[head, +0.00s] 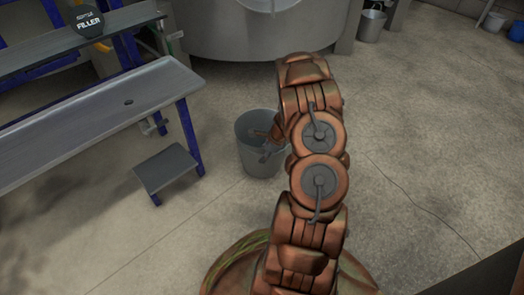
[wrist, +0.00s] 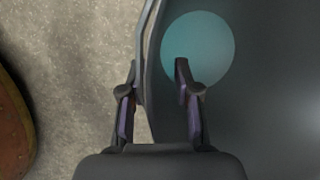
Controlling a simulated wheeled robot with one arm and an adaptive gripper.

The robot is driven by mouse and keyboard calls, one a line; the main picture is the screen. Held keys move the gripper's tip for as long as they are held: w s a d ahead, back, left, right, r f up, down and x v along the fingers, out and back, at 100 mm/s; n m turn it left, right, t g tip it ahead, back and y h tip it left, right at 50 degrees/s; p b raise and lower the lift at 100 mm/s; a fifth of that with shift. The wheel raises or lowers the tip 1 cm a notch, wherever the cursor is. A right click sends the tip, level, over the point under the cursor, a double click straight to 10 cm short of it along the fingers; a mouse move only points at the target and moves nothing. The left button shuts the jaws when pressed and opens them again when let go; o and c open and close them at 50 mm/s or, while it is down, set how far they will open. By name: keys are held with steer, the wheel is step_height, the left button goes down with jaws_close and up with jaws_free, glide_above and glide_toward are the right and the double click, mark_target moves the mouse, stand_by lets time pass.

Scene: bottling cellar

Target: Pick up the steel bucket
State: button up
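The grey steel bucket (head: 245,143) stands upright on the floor in the head view, left of my arm, which hides its right side. My gripper (head: 266,143) reaches down at its mouth from the right. In the wrist view the bucket's rim (wrist: 146,50) runs between the fingers of my gripper (wrist: 156,72). The left finger is outside the wall, close to it; the right finger is over the inside. The fingers are apart, so the gripper is open. I cannot tell whether the left finger touches the wall. A pale teal disc shows inside the bucket in the wrist view.
A grey bench (head: 95,105) with blue legs and a low step (head: 166,168) stand left of the bucket. A large steel tank (head: 260,28) is behind. Another bucket (head: 371,26) stands farther back. The floor (head: 430,130) to the right is clear.

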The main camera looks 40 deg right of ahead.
jaws_close()
stand_by(0.7)
